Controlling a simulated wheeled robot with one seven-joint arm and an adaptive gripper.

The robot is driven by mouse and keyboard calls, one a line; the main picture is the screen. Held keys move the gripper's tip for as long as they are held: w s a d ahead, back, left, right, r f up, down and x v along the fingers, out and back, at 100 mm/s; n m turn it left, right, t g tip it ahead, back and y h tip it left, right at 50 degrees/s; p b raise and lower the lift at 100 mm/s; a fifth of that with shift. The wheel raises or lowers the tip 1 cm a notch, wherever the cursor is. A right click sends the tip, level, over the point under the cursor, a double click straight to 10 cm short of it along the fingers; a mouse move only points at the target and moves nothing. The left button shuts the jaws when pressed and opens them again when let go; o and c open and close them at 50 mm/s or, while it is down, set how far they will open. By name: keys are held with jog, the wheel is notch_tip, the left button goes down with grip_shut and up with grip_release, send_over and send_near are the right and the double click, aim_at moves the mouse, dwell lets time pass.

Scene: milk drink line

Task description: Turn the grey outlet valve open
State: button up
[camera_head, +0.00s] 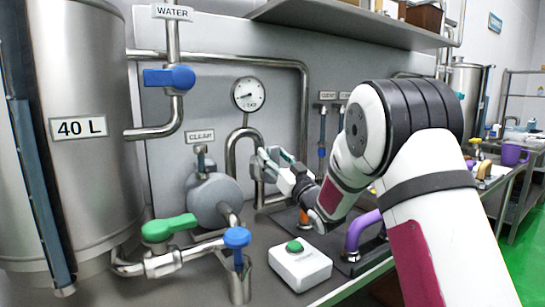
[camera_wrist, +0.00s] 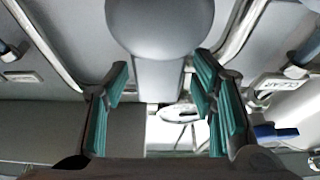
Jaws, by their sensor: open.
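My gripper (camera_head: 268,163) reaches left from my arm toward the wall pipework in the head view. Its fingers are open and sit close to a grey metal fitting beside the curved pipe (camera_head: 232,150) under the gauge. I cannot tell whether they touch it, and no grey valve handle shows clearly there. In the wrist view my gripper (camera_wrist: 160,95) has its teal-padded fingers wide apart. A large grey rounded body (camera_wrist: 160,25) with a flat grey stem (camera_wrist: 160,82) lies between and beyond them. I cannot tell for sure whether this is the grey outlet valve.
A 40 L tank (camera_head: 85,165) stands left, with a green lever (camera_head: 168,228) at its outlet. A blue lever (camera_head: 169,77) is on the water pipe. A blue knob (camera_head: 236,238), a green-button box (camera_head: 300,264) and a purple handle (camera_head: 361,229) stand near the bench front.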

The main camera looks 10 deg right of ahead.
jog(key=v, duration=1.1)
